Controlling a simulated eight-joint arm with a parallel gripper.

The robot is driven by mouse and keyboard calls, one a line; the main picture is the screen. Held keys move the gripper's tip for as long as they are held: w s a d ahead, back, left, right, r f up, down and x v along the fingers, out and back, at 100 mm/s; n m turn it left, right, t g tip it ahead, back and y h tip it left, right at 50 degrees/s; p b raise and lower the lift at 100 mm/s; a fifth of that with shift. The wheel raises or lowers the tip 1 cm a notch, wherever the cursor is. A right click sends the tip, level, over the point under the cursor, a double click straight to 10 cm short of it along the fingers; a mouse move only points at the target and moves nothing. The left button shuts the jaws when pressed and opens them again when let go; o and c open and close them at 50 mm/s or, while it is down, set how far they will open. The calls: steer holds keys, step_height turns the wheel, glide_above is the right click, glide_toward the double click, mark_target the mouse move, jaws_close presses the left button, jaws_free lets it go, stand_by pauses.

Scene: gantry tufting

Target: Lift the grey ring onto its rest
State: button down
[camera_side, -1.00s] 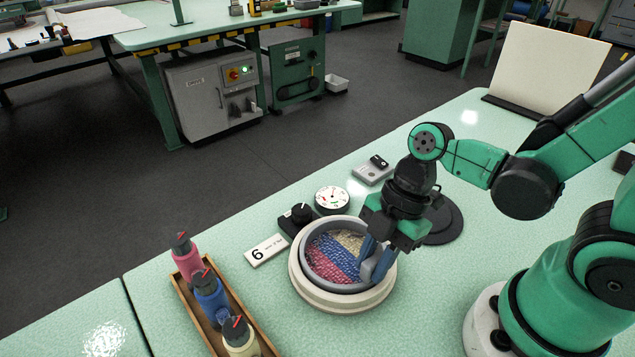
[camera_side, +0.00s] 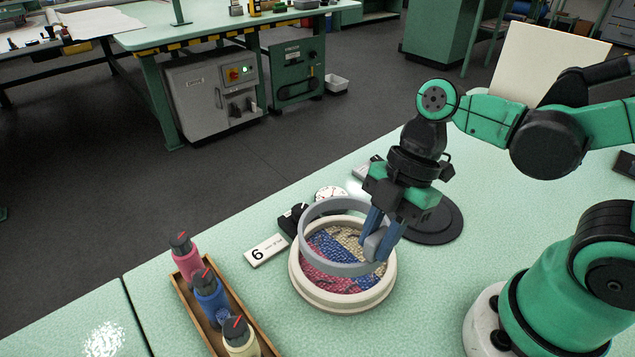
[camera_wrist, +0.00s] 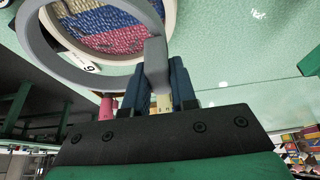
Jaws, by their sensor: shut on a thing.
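The grey ring (camera_side: 340,268) is tilted in the air above the round cream frame (camera_side: 338,303), its left side apart from the frame. In the wrist view the ring (camera_wrist: 60,68) curves across the upper left. My gripper (camera_side: 378,238) is shut on the thick grey tab at the ring's right side; its blue fingers also show in the wrist view (camera_wrist: 160,82). Inside the cream frame lies tufted pile (camera_side: 325,250) in red, blue and yellow bands. A flat dark round disc (camera_side: 440,225) lies on the table just right of my gripper, partly hidden by it.
A wooden tray (camera_side: 190,312) with pink, blue and cream bottles stands at front left. A card marked 6 (camera_side: 265,250), a black knob box (camera_side: 293,217) and a white dial (camera_side: 331,193) sit behind the frame.

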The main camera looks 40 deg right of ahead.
step_height(320, 180, up, 14)
steer(key=d+m+t+h, duration=0.1)
steer(key=d+m+t, duration=0.2)
steer(key=d+m, duration=0.85)
steer(key=d+f, duration=0.1)
steer(key=f, duration=0.5)
steer(key=d+f+n, duration=0.1)
steer(key=f, duration=0.6)
steer(key=d+f+n, duration=0.1)
steer(key=f, duration=0.5)
steer(key=shift+s+f+n, duration=0.25)
steer(key=shift+f, duration=0.05)
steer(key=c, duration=0.7)
jaws_free()
steer(key=shift+d+r, duration=0.1)
